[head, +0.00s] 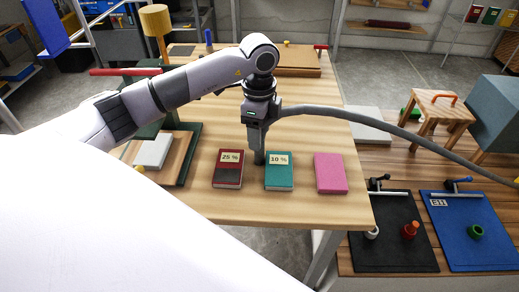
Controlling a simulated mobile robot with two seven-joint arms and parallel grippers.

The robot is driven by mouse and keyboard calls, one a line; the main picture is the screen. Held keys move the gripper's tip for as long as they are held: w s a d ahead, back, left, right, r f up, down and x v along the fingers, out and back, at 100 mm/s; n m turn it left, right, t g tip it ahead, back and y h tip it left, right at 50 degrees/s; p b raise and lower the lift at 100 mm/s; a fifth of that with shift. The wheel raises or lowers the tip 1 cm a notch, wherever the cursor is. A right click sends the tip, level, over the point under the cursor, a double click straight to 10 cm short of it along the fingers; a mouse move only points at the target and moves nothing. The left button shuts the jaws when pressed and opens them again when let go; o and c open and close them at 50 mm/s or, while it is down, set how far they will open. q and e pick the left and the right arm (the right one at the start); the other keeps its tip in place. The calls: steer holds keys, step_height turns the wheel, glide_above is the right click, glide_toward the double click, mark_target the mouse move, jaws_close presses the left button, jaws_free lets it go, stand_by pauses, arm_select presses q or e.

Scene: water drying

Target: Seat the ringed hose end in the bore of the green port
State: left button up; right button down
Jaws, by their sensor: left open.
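My left gripper (259,158) points down over the wooden table, between a dark red block marked 25 % and a teal block marked 10 %. It is open, though its fingers look narrow from here. A grey hose (385,122) arcs from beside my left gripper's body out to the right edge. Its ringed end cannot be made out, and I cannot tell how the hose meets the gripper. The green port (476,232) is a short ring on the blue board (455,205) at the lower right, far from the gripper. My right gripper is out of view.
The dark red block (228,170), teal block (279,172) and pink block (330,173) sit near the table's front edge. A black board (392,255) with a red-orange fitting (410,230) lies beside the blue board. A wooden stool (440,110) stands behind the boards.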

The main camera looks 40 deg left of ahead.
arm_select(q)
step_height(320, 180, down, 4)
steer(key=shift+d+f, duration=0.1)
steer(key=shift+f, duration=0.1)
jaws_close()
steer(key=shift+r, duration=0.1)
step_height(320, 180, up, 20)
steer(key=p, duration=0.1)
stand_by(0.5)
